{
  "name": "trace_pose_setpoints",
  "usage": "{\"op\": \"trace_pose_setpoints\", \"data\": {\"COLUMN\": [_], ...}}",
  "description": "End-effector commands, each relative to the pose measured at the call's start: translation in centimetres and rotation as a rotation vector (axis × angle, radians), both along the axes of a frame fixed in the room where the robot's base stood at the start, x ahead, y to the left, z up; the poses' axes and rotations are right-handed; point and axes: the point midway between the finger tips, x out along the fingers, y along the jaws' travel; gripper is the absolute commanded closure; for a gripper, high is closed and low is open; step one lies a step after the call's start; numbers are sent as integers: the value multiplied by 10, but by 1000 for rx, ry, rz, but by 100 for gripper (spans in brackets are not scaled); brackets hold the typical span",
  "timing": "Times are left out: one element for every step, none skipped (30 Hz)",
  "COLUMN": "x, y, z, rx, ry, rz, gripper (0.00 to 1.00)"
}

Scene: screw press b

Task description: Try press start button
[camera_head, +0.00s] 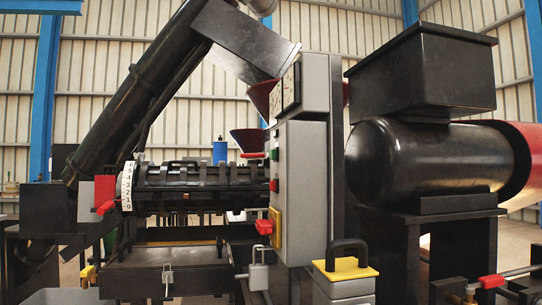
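The grey control cabinet (304,185) of the screw press stands right of the middle. Its narrow left face is seen at a steep angle. A small green button (275,154) sticks out from that face, and a red button (274,185) sits below it. No label can be read, so I cannot tell for certain which is the start button. The black screw press barrel (200,187) lies left of the cabinet. My gripper is not in view.
A red-handled switch on a yellow plate (276,234) is below the buttons. A grey box with a yellow top (345,269) and black handle stands in front. A black tank (430,155) fills the right. A sloping black tube (140,90) rises at left.

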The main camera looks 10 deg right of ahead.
Motion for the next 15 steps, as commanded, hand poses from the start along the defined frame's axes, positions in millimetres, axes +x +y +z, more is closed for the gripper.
{"op": "trace_pose_setpoints", "data": {"x": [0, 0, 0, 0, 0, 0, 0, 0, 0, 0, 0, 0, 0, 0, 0], "y": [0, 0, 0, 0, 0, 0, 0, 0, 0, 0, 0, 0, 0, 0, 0], "z": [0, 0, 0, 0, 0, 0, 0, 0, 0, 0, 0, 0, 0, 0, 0], "rx": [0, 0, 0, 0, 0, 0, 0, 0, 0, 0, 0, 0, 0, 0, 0], "ry": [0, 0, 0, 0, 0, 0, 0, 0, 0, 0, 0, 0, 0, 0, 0], "rz": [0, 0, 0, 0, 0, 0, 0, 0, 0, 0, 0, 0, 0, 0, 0], "gripper": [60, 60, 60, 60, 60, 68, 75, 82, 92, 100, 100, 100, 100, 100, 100]}}
